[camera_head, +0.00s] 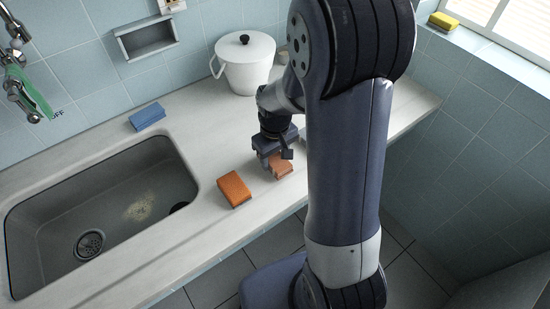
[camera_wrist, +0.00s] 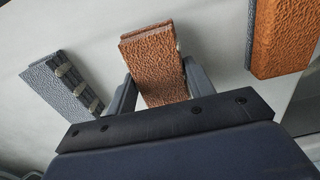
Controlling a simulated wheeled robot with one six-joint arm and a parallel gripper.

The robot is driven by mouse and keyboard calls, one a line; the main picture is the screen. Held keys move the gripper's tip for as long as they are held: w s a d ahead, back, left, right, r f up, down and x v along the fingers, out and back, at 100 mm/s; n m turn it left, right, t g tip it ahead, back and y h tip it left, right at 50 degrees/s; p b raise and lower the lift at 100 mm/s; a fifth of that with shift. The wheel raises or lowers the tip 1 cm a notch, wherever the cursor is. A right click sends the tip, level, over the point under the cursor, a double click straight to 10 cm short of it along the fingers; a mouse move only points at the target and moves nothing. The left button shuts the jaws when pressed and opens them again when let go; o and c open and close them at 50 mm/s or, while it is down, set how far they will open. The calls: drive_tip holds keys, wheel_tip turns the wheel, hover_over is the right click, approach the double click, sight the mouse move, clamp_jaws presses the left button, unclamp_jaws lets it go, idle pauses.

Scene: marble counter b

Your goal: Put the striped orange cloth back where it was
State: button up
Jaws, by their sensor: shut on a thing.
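A folded orange-brown cloth (camera_head: 281,166) is between the fingers of my gripper (camera_head: 274,154), over the counter near its front edge. The cloth also shows in the wrist view (camera_wrist: 156,62), upright between the two dark fingers, with a rough, layered surface. Stripes on it are not clear in either view. My gripper is shut on it. I cannot tell whether its lower edge touches the counter.
An orange sponge (camera_head: 235,189) lies left of my gripper. A blue sponge (camera_head: 148,116) lies behind the sink (camera_head: 110,205). A white lidded pot (camera_head: 244,65) stands at the back. A grey textured thing (camera_wrist: 58,85) shows in the wrist view. My arm hides the right counter.

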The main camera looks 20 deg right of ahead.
sight(275, 158)
drive_tip(key=shift+f, duration=0.5)
drive_tip(key=shift+f, duration=0.1)
drive_tip(key=o, duration=0.9)
drive_tip(key=shift+o, duration=0.2)
wheel_tip(275, 158, up, 12)
